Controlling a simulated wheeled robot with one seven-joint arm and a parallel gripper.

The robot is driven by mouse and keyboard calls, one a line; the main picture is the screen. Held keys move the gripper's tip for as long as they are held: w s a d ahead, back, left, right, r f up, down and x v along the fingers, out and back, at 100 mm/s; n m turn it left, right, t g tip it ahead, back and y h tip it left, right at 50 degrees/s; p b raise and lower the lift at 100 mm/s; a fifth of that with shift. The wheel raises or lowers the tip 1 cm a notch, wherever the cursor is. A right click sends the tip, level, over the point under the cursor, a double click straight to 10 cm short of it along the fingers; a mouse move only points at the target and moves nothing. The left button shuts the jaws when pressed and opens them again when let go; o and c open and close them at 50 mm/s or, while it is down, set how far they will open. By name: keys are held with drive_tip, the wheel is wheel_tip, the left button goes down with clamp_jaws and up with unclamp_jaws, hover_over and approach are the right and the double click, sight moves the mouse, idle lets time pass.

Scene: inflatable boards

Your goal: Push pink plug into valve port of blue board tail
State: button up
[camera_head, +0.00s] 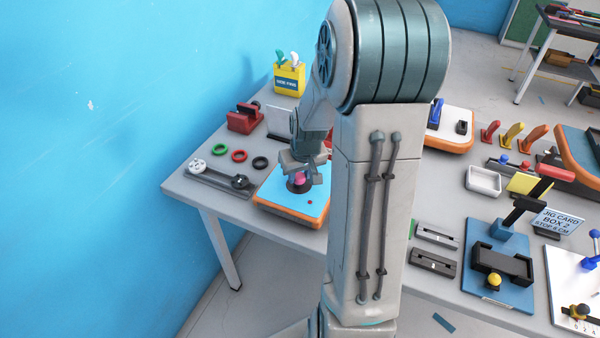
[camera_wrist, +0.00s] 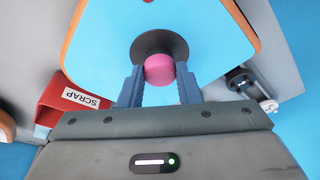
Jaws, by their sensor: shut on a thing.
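The blue board tail (camera_head: 312,206) with an orange edge lies on the table near its left end; it fills the upper middle of the wrist view (camera_wrist: 100,40). The dark round valve port (camera_wrist: 158,39) is on its blue top. The pink plug (camera_wrist: 159,69) is between the fingers of my gripper (camera_wrist: 159,90), at the port's edge in the wrist view. I cannot tell how deep it sits. In the head view the pink plug (camera_head: 299,179) shows under my gripper (camera_head: 303,172), over the dark port. My gripper is shut on the plug.
A red SCRAP box (camera_wrist: 72,103) is left of the board in the wrist view. A grey tool with round black and white ends (camera_head: 217,178) lies left of the board, with red, green and black rings (camera_head: 239,156) behind. A yellow bin (camera_head: 289,80) stands at the back.

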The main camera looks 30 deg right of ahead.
drive_tip(key=shift+f, duration=0.3)
drive_tip(key=o, duration=1)
drive_tip(key=shift+r, duration=0.1)
drive_tip(key=shift+o, duration=0.2)
drive_tip(key=shift+r, duration=0.1)
drive_tip(key=v, duration=1.3)
drive_tip(key=shift+r+b, duration=0.3)
drive_tip(key=shift+b, duration=0.1)
drive_tip(key=s+a+n, duration=0.1)
drive_tip(key=s+a, duration=1.2)
drive_tip(key=s, duration=0.2)
drive_tip(key=shift+a, duration=0.2)
